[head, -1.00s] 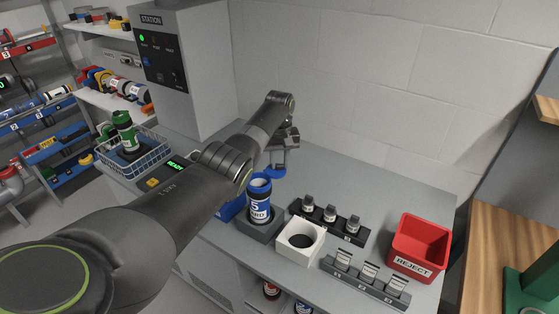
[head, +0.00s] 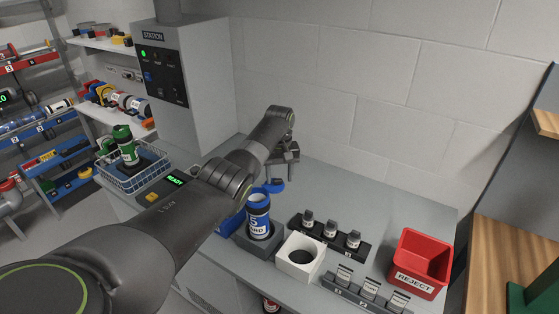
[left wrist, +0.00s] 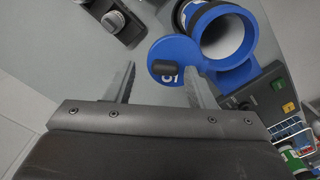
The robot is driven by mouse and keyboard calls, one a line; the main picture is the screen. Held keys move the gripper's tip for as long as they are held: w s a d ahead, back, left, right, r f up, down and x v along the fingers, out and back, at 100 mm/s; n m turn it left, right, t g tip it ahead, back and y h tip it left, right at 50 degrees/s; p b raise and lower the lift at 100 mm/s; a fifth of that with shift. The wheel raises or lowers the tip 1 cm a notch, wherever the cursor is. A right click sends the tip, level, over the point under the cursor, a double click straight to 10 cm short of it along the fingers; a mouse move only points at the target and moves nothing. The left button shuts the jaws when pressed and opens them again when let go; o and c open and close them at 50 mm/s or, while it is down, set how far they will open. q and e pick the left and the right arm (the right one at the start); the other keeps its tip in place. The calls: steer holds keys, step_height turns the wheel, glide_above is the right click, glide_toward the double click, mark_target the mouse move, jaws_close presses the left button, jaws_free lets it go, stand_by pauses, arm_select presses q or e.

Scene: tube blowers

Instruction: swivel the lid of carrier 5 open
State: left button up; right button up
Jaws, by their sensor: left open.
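Carrier 5 (head: 258,222) is a blue and white tube standing upright in a grey holder (head: 266,243). Its mouth is uncovered in the left wrist view (left wrist: 224,38). The lid also shows behind the carrier in the head view (head: 273,187). My left gripper (left wrist: 158,72) is open, its fingers on either side of the knob. Whether they touch it I cannot tell. My right gripper is out of view.
Racks of small vials (head: 330,236) and a red reject bin (head: 421,262) lie further right. A wire basket with a green carrier (head: 125,155) is on the left. The rear counter is clear.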

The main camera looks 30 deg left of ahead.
mark_target(279, 179)
arm_select(q)
step_height(279, 179, up, 17)
steer(key=b, duration=0.2)
stand_by(0.5)
steer(key=shift+f, duration=0.15)
